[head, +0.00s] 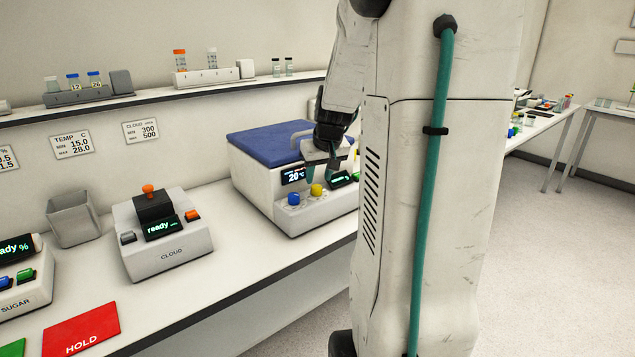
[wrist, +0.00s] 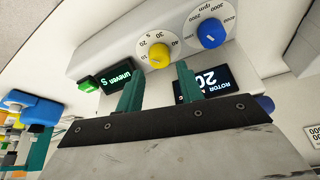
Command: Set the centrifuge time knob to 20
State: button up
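The centrifuge (head: 255,185) is a white box with a blue lid, standing on the bench. Its yellow time knob (head: 317,189) sits beside a blue rpm knob (head: 293,198) on the front. In the wrist view the yellow knob (wrist: 160,55) is on a white dial numbered in tens, and the blue knob (wrist: 211,33) is on an rpm dial. The yellow knob's exact setting is too small to tell. My gripper (wrist: 160,68) is open and empty, its teal fingers apart, with the yellow knob just beyond and between the tips. In the head view my gripper (head: 334,162) is near the centrifuge front, partly hidden.
The CLOUD device (head: 163,245), grey bin (head: 73,218) and red HOLD mat (head: 80,333) are left of the centrifuge.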

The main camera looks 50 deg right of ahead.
jog(key=shift+v, duration=2)
